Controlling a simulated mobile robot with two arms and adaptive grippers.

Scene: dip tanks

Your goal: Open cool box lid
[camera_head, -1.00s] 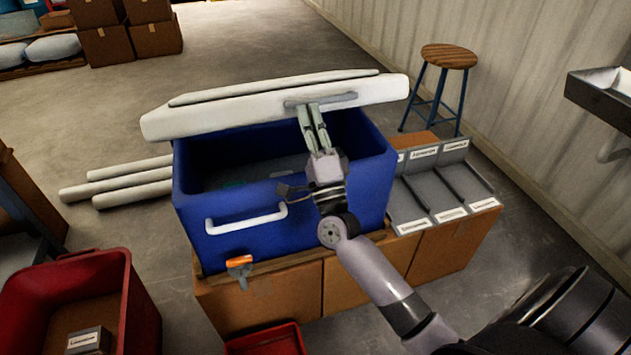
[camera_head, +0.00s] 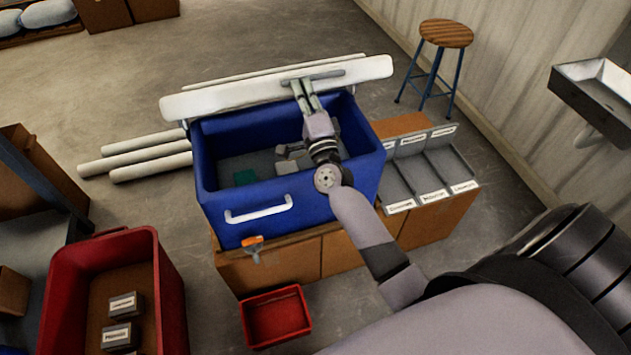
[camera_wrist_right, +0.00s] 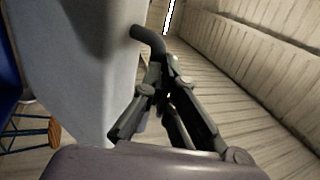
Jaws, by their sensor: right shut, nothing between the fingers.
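The cool box (camera_head: 325,206) is blue, with a white carry handle on its front wall. Its white lid (camera_head: 225,98) is raised and stands tilted up along the back edge, so the inside shows. A grey bar handle (camera_head: 328,74) runs along the lid. My right gripper (camera_head: 299,84) reaches over the open box with its fingertips at this bar. In the right wrist view the gripper (camera_wrist_right: 166,66) is shut beside the bent end of the handle (camera_wrist_right: 146,38), next to the pale lid (camera_wrist_right: 85,65). My left gripper is out of view.
A small green thing (camera_head: 245,177) and pale ones lie in the box. A grey labelled tray (camera_head: 425,172) stands to its right. An orange-handled tool (camera_head: 252,241) is at its front. Red bins (camera_head: 170,290) stand in front, a stool (camera_head: 446,34) behind right.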

